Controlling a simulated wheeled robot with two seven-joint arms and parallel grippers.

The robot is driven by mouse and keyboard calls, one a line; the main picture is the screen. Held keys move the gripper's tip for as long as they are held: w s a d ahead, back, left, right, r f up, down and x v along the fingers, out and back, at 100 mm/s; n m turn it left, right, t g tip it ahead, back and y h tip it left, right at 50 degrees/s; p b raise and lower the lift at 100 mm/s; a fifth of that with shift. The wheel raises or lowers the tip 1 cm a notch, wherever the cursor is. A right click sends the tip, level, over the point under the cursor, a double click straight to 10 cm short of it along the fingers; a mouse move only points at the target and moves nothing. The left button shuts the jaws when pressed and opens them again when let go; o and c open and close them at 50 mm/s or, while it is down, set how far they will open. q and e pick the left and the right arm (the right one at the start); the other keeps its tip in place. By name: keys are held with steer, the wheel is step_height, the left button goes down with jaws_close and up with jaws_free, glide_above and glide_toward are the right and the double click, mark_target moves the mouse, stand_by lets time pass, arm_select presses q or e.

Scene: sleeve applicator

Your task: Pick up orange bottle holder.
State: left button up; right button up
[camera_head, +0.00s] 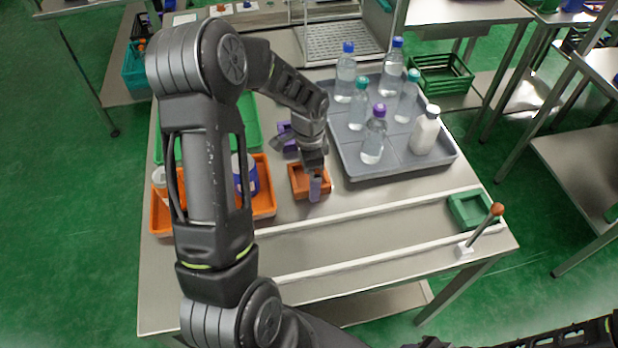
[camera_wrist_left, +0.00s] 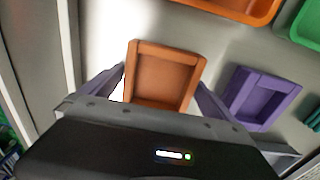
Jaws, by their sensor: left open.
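The orange bottle holder (camera_head: 298,181) is a small open square tray on the grey table, left of the large grey tray. It also shows in the left wrist view (camera_wrist_left: 162,80), upper centre, empty. My left gripper (camera_head: 309,180) is open right over the holder. In the wrist view my left gripper (camera_wrist_left: 160,92) has one purple finger on each side of the holder. I cannot tell whether the fingers touch its walls. In the head view the wrist and fingers hide part of the holder. Only part of my right arm shows, at the bottom right.
A purple holder (camera_wrist_left: 258,97) sits close beside it. A grey tray (camera_head: 392,168) with several bottles stands to the right. An orange tray (camera_head: 263,201) lies left. A green holder (camera_head: 468,208) and a lever (camera_head: 482,230) are at the front right, beside white rails.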

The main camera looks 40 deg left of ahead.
arm_select(q)
steer(key=shift+c, duration=0.2)
steer(key=c, duration=1.2)
steer(key=shift+c, duration=0.2)
step_height(320, 180, up, 10)
steer(key=b, duration=0.1)
stand_by(0.5)
